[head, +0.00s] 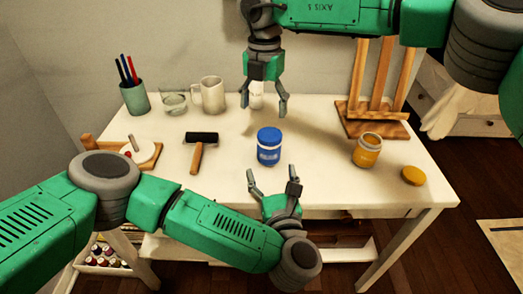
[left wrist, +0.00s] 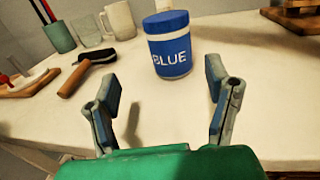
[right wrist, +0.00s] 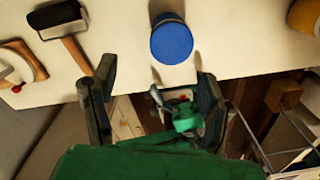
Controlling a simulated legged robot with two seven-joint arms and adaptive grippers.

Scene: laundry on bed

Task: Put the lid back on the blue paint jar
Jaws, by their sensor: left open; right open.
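The blue paint jar (head: 269,154) stands upright near the middle of the white table, label facing front. A blue lid (head: 269,134) sits on top of it; it also shows from above in the right wrist view (right wrist: 172,42). In the left wrist view the jar (left wrist: 170,55) is beyond and between the fingertips. My left gripper (head: 273,180) is open and empty, just in front of the jar at the table's front edge. My right gripper (head: 264,103) is open and empty, pointing down above and behind the jar, not touching it.
An open yellow jar (head: 367,151) and its yellow lid (head: 412,176) are at right, before a wooden easel (head: 376,122). A roller (head: 199,145), mug (head: 213,95), glass (head: 173,103) and pencil cup (head: 135,98) are at left. A white bottle (head: 257,97) stands behind the right gripper.

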